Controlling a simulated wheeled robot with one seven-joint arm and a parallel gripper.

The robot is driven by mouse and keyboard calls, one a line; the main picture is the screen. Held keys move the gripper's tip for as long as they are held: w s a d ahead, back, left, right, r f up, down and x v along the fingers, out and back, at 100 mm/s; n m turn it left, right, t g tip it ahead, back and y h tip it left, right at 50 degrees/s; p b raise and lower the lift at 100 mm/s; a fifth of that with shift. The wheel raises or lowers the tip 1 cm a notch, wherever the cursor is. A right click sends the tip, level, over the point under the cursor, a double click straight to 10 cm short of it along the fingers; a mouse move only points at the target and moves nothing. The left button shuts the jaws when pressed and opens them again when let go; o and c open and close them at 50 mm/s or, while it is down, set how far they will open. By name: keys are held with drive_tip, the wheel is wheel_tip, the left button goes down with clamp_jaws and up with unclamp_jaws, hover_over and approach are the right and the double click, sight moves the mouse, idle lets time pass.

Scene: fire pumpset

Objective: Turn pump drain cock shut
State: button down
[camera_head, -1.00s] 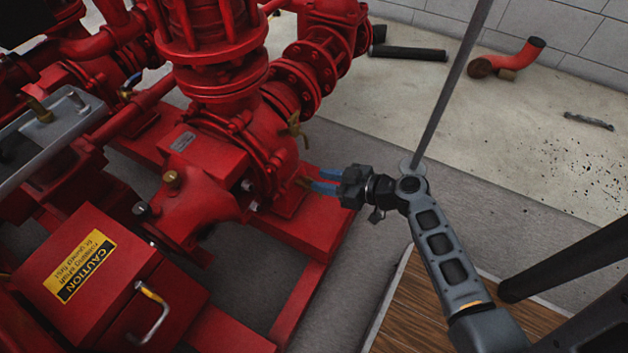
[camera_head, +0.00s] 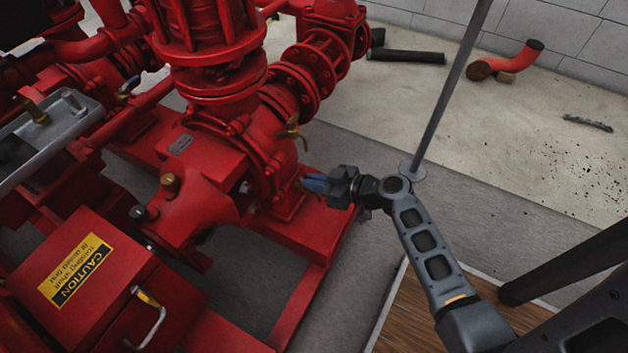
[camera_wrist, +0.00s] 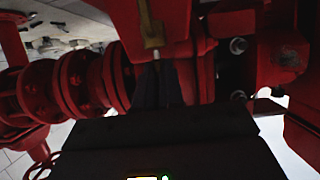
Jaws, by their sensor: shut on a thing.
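The red pump casing (camera_head: 262,150) fills the middle of the head view. The pump drain cock (camera_head: 301,183) is a small brass fitting low on its right side, mostly covered by my fingers. In the wrist view my dark fingers (camera_wrist: 157,85) are close together against the red casing. The cock's handle angle is hidden between them. A brass fitting (camera_wrist: 152,30) shows just above the fingers in the wrist view; I cannot tell which one it is.
Another brass cock (camera_head: 293,130) sits higher on the casing, above my gripper. The red base frame (camera_head: 300,238) lies below it. A red box with a caution label (camera_head: 76,270) stands at the lower left. Grey floor is open to the right, with a thin grey pole (camera_head: 452,90).

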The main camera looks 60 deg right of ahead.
drive_tip(key=shift+a+m+h, duration=0.1)
drive_tip(key=shift+m+h, duration=0.2)
drive_tip(key=shift+a+m+h+p, duration=0.25)
drive_tip(key=shift+m+h+p, duration=0.05)
drive_tip(key=shift+m+h, duration=0.55)
drive_tip(key=m+h+p, duration=0.1)
drive_tip(key=m+g+h+p, duration=0.1)
drive_tip(key=shift+w+a+r+h, duration=0.1)
drive_tip(key=shift+a+r+h, duration=0.15)
drive_tip(key=shift+h, duration=0.1)
drive_tip(key=m+g+h+p, duration=0.1)
drive_tip(key=m+h+p, duration=0.2)
drive_tip(key=p, duration=0.4)
drive_tip(key=shift+w+r+m+g, duration=0.1)
drive_tip(key=shift+m+g, duration=0.15)
drive_tip(key=shift+g, duration=0.15)
drive_tip(key=m+g+h, duration=0.1)
drive_tip(key=m+g, duration=0.1)
drive_tip(key=m+g+h, duration=0.2)
drive_tip(key=w+a+f+m+g+h, duration=0.1)
drive_tip(key=m+g+h, duration=0.1)
drive_tip(key=m, duration=0.1)
drive_tip(key=shift+g+b, duration=0.3)
drive_tip(key=shift+g, duration=0.3)
